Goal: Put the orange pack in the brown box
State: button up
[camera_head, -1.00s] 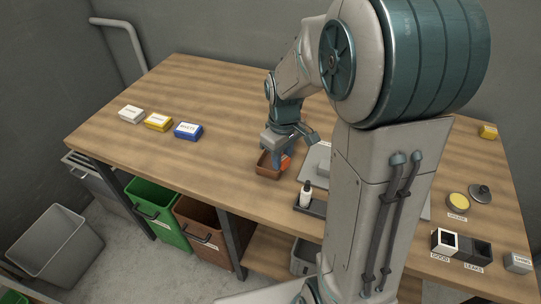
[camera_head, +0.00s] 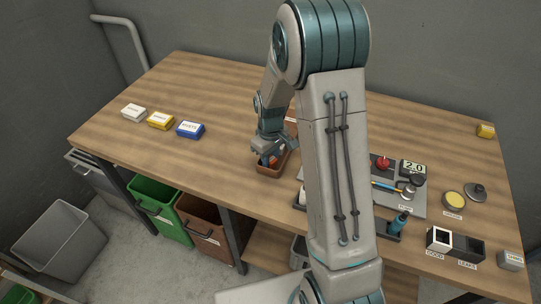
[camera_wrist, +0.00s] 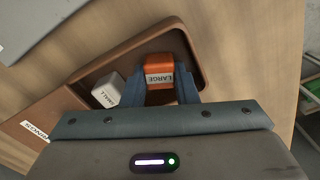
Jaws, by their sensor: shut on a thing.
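The orange pack (camera_wrist: 159,66), a block with a LARGE label, is between the blue fingers of my gripper (camera_wrist: 162,84). In the head view my gripper (camera_head: 268,159) is over a small open brown box (camera_head: 267,174) on the table, with a bit of orange showing at its fingers. In the wrist view the pack is within the outline of the brown box (camera_wrist: 196,45). I cannot tell whether it touches the bottom. A white pack (camera_wrist: 107,92) labelled SMALL lies in that box, left of the orange pack.
White (camera_head: 133,112), yellow (camera_head: 160,120) and blue (camera_head: 190,129) packs lie on the left of the table. Green (camera_head: 160,213) and brown (camera_head: 204,222) bins stand below the front edge. A grey mat with tools (camera_head: 408,192) lies right of my arm.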

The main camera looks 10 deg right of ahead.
jog(key=shift+f, duration=0.2)
jog(key=o, duration=0.7)
jog(key=shift+r, duration=0.15)
notch_tip(320, 180, up, 11)
jog(key=b, duration=0.1)
jog(key=s+r+m+t, duration=0.1)
jog(key=s+r+m, duration=0.1)
jog(key=s, duration=0.5)
jog(key=s+r+m+t, duration=0.1)
jog(key=s+r+m, duration=0.1)
jog(key=s, duration=0.5)
jog(key=s+r+m+t, duration=0.1)
jog(key=s+r+m, duration=0.1)
jog(key=s+r, duration=0.2)
jog(key=shift+s+d+r, duration=0.1)
jog(key=shift+s+r, duration=0.05)
jog(key=shift+s, duration=0.8)
jog(key=shift+s+d+r, duration=0.1)
jog(key=shift+s+r, duration=0.05)
jog(key=shift+s, duration=0.8)
